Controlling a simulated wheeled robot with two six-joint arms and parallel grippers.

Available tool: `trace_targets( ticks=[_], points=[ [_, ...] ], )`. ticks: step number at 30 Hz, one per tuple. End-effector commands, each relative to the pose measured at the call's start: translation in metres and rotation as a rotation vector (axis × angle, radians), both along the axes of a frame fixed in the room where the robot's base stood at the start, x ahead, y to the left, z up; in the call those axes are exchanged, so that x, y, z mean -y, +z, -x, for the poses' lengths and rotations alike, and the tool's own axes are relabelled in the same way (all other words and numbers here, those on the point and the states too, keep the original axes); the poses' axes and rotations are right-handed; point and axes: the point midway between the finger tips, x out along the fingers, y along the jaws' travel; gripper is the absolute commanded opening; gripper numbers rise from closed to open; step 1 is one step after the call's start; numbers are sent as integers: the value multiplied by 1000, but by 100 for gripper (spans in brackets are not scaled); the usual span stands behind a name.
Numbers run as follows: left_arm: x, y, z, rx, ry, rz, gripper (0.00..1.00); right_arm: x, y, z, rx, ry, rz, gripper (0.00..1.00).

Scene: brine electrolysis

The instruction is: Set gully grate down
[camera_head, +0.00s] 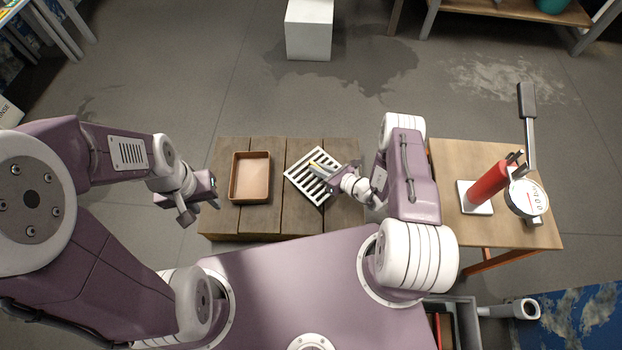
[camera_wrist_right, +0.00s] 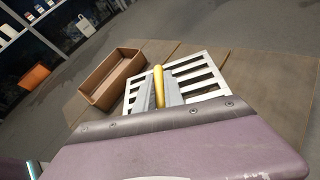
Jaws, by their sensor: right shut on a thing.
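The gully grate (camera_head: 298,181), a pale slatted square, is over the right part of a low wooden plank platform (camera_head: 232,220), turned at an angle to the planks. It also shows in the right wrist view (camera_wrist_right: 207,72). My right gripper (camera_head: 322,172) is shut on a yellow bar (camera_wrist_right: 158,86) at the grate's middle, which looks like its handle. The fingers hide part of the slats. I cannot tell whether the grate touches the planks. My left gripper (camera_head: 201,212) is open and empty, left of the platform.
A brown open tray (camera_head: 234,190) sits on the platform just left of the grate. A wooden table (camera_head: 450,165) at the right bears a red cylinder device (camera_head: 488,185) with a dial and lever. A white block (camera_head: 309,40) stands on the floor beyond. Bare planks lie around the grate.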

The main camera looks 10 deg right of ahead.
Motion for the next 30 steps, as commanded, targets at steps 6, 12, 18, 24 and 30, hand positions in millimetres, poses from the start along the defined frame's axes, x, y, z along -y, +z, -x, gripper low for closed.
trace_targets(
  ticks=[6, 12, 18, 24, 30],
  points=[
    [0, -14, 0, 0, 0, 0, 36, 0, -17, -1, 3, 0, -1, 0],
    [0, -37, 0, 0, 0, 0, 36, 0, -48, -1, 2, -1, -2, 0],
    [0, -32, 0, 0, 0, 0, 36, 0, -43, -1, 3, 0, -1, 0],
    [0, -34, 0, 0, 0, 0, 36, 0, -47, 0, 1, 0, -1, 29],
    [0, -34, 0, 0, 0, 0, 36, 0, -47, -1, 1, 0, -1, 34]
  ],
)
